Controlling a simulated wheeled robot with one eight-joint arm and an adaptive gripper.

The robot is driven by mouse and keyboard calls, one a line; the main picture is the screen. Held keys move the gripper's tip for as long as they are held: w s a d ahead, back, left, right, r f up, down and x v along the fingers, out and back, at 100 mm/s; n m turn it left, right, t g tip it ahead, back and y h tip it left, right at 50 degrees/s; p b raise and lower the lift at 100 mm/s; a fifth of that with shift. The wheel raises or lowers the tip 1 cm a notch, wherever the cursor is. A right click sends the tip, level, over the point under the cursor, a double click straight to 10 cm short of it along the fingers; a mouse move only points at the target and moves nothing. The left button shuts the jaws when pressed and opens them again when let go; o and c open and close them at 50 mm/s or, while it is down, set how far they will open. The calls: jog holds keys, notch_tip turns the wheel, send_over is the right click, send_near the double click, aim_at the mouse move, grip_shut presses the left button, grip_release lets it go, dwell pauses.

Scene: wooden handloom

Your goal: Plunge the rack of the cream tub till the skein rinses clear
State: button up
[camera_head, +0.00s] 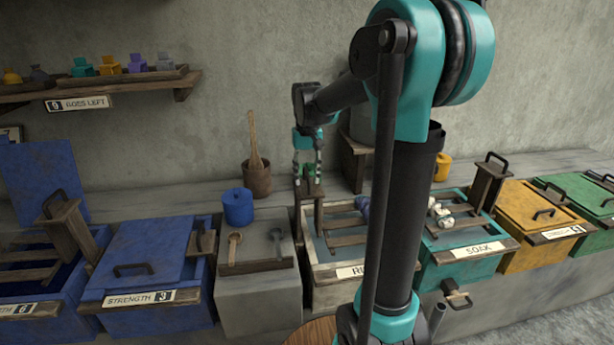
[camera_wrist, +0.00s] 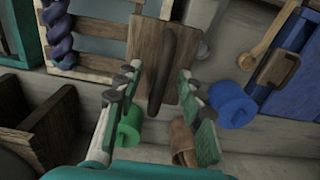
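The cream tub (camera_head: 330,295) stands mid-bench, its label partly hidden by my arm. Its slatted rack (camera_head: 345,222) carries a dark blue-purple skein (camera_head: 363,207), which also shows twisted in the wrist view (camera_wrist: 60,28). At the rack's left end stands a wooden post (camera_head: 319,213) with a dark bar handle (camera_wrist: 172,45) on top. My gripper (camera_head: 308,182) points down over this post. In the wrist view its fingers (camera_wrist: 158,76) are apart, one on each side of the handle, with gaps visible. I cannot tell the height between fingertips and handle.
A blue spool (camera_head: 238,207), a green spool (camera_wrist: 130,126) and a brown pot with a stick (camera_head: 257,178) stand behind. A teal SOAK tub (camera_head: 468,253) is right; a blue STRENGTH tub (camera_head: 140,275) is left. A dark wooden stand (camera_head: 355,160) rises near my gripper.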

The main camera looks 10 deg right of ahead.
grip_shut()
jog(key=shift+f, duration=0.1)
jog(key=shift+f, duration=9.05)
